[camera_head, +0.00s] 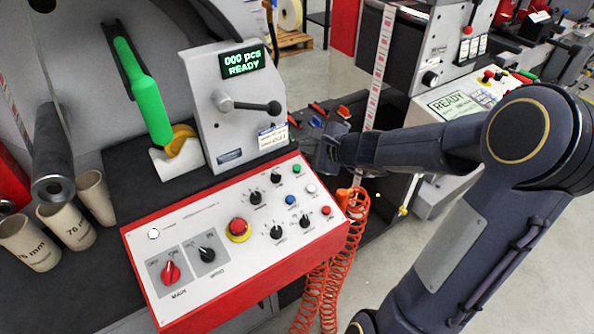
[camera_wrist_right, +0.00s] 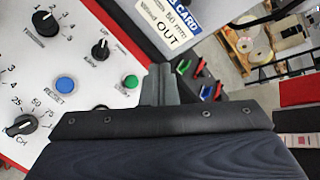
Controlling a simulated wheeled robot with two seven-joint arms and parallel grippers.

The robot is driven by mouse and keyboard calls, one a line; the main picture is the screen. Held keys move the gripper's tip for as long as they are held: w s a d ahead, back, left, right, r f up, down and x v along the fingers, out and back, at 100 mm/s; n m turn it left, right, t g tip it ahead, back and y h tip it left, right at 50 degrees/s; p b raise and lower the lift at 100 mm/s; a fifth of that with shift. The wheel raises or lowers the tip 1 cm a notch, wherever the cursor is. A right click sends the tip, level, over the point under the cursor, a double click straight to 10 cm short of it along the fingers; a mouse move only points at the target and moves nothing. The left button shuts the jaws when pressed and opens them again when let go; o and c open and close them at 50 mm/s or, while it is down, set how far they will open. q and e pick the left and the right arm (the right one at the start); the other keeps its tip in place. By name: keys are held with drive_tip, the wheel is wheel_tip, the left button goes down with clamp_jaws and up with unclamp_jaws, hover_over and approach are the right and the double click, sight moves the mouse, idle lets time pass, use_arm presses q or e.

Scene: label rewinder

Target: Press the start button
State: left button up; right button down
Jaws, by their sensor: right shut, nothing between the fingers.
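The green start button (camera_head: 297,169) sits near the upper right corner of the red-edged control panel (camera_head: 205,222). In the right wrist view the green button (camera_wrist_right: 130,81) shows just left of my fingertips, with a label below it. My right gripper (camera_head: 321,158) comes in from the right, just beyond the panel's right end. Its fingers are shut and empty (camera_wrist_right: 158,78). They appear close to the button but beside it; the exact height above the panel is unclear. My left gripper is not in view.
A blue reset button (camera_head: 291,200), black knobs and a red emergency stop (camera_head: 238,228) share the panel. Behind it stands a grey housing with a lever (camera_head: 250,105) and a display (camera_head: 243,63) reading "000 PCS READY". An orange coiled hose (camera_head: 345,240) hangs at the panel's right.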

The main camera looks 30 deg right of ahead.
sight(297, 168)
drive_tip(key=f+b, duration=0.2)
drive_tip(key=w+f+b, duration=0.1)
drive_tip(key=f+b, duration=0.1)
drive_tip(key=f, duration=0.1)
drive_tip(key=shift+w+f, duration=0.15)
drive_tip(key=shift+f, duration=0.1)
drive_tip(key=shift+w+f+b, duration=0.25)
drive_tip(key=shift+f+b, duration=0.25)
drive_tip(key=shift+b, duration=0.2)
drive_tip(key=shift+a, duration=0.1)
idle(1.0)
drive_tip(key=shift+w+f+b, duration=0.1)
drive_tip(key=shift+f+b, duration=0.3)
drive_tip(key=shift+b, duration=0.15)
